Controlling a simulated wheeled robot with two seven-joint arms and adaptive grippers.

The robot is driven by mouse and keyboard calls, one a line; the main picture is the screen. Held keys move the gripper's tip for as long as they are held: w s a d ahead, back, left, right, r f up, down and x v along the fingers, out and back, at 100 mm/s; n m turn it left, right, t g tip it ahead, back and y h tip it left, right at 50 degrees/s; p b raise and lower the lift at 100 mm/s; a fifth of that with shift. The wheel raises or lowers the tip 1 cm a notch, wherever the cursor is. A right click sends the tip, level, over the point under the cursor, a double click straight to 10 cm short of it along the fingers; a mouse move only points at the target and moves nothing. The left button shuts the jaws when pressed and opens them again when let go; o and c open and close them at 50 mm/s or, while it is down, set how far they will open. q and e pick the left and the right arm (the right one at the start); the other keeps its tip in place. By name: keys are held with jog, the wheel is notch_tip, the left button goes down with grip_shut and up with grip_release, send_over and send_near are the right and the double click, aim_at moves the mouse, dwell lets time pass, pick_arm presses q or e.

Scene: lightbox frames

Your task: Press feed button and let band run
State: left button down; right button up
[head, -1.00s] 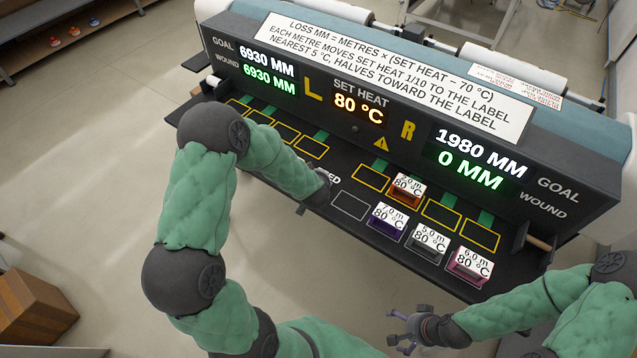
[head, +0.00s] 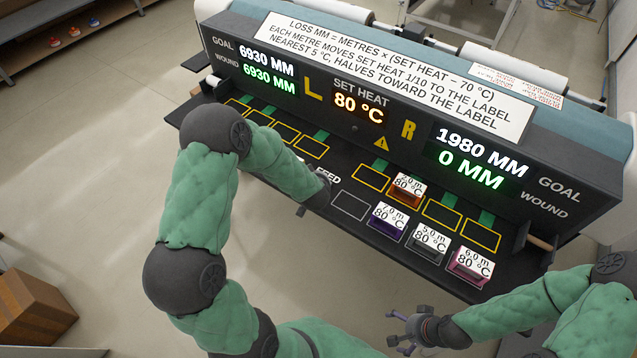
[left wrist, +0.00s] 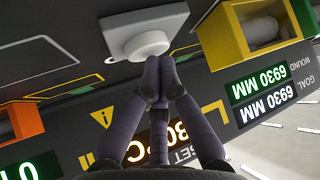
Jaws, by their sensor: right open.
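The feed button, a white round knob on a white base (left wrist: 148,42), shows in the left wrist view. In the head view my left arm mostly hides it beside the FEED label (head: 328,178). My left gripper (left wrist: 159,66) has its fingertips together right at the knob; I cannot tell if they touch it. The orange block (head: 407,190), marked 80 °C, sits in a yellow-outlined slot on the R side. The right display (head: 470,170) reads goal 1980 MM, wound 0 MM. The left display (head: 268,72) reads 6930 MM for both. My right gripper (head: 405,330) is open and empty, off the front edge.
A purple block (head: 387,220), a grey block (head: 428,242) and a pink block (head: 470,265) stand in the front row. The set heat display (head: 358,103) reads 80 °C. A brown box (head: 35,308) stands on the floor.

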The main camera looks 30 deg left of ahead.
pick_arm(q)
jog(key=shift+f, duration=0.4)
jog(key=shift+r, duration=0.15)
dwell(0.5)
jog(key=shift+r+p, duration=0.75)
jog(key=shift+r, duration=0.05)
jog(key=shift+r, duration=0.1)
notch_tip(320, 180, up, 5)
jog(key=p, duration=0.5)
dwell(0.6)
